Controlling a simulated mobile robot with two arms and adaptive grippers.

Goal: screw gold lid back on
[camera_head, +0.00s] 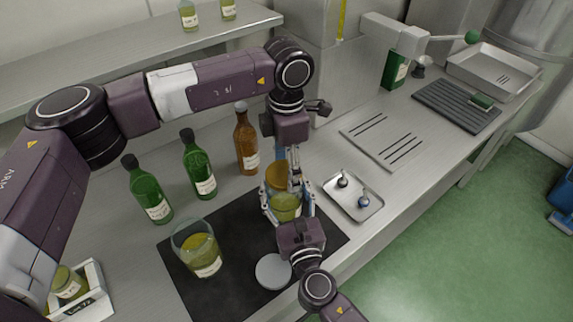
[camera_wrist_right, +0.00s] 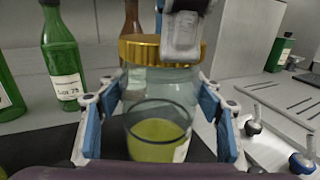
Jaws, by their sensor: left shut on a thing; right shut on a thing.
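The gold lid (camera_head: 277,177) is at the mouth of a glass jar (camera_head: 286,208) holding yellow-green oil. My left gripper (camera_head: 281,160) comes from above and is shut on the gold lid. My right gripper (camera_head: 288,206) is shut around the sides of the jar, which stands upright. In the right wrist view the gold lid (camera_wrist_right: 158,50) spans the top of the jar (camera_wrist_right: 160,90), with a left finger against its right side. Whether the thread is engaged cannot be told. The right fingers (camera_wrist_right: 163,120) flank the jar.
A larger open jar of oil (camera_head: 198,248) and a grey disc (camera_head: 273,271) are on the dark mat (camera_head: 235,285). Two green bottles (camera_head: 199,168) and a brown bottle (camera_head: 246,143) stand behind. A small tray (camera_head: 354,197) with two stoppers lies right of the grippers.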

